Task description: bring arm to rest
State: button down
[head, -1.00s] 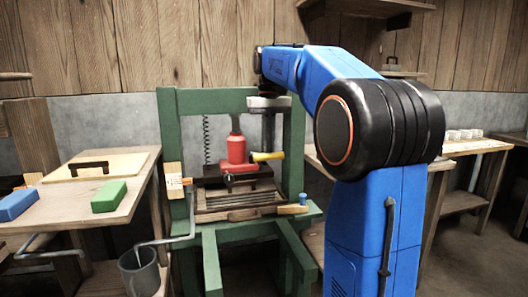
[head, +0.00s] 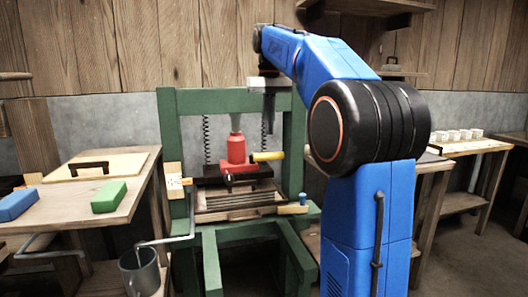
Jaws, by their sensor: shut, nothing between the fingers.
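My blue arm reaches up on the right side of the head view and bends left toward the green press frame (head: 172,150). My gripper (head: 268,128) hangs pointing down in front of the frame's upper right part. Its fingers are close together with nothing seen between them. It is above and right of the red jack (head: 237,150), apart from it. The yellow handle (head: 267,156) sticks out to the right of the jack, below my fingertips.
A wooden table on the left holds a green block (head: 109,197), a blue block (head: 16,204) and a board with a black handle (head: 90,167). A bench with small white pieces (head: 458,135) stands at right.

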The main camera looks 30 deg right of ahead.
dwell(0.4)
jog(key=s+a+f+n+t, duration=0.1)
jog(key=s+a+f, duration=0.4)
jog(key=s+f, duration=0.5)
jog(key=s+a+f+n+t, duration=0.1)
jog(key=s+a+f, duration=0.4)
jog(key=s+f, duration=0.5)
jog(key=s+a+f+n+t, duration=0.1)
jog(key=s+a+f, duration=0.4)
jog(key=s+f, duration=0.5)
notch_tip(320, 180, down, 3)
jog(key=shift+s+a+r+t, duration=0.2)
jog(key=shift+a+t, duration=0.2)
jog(key=shift+t, duration=0.5)
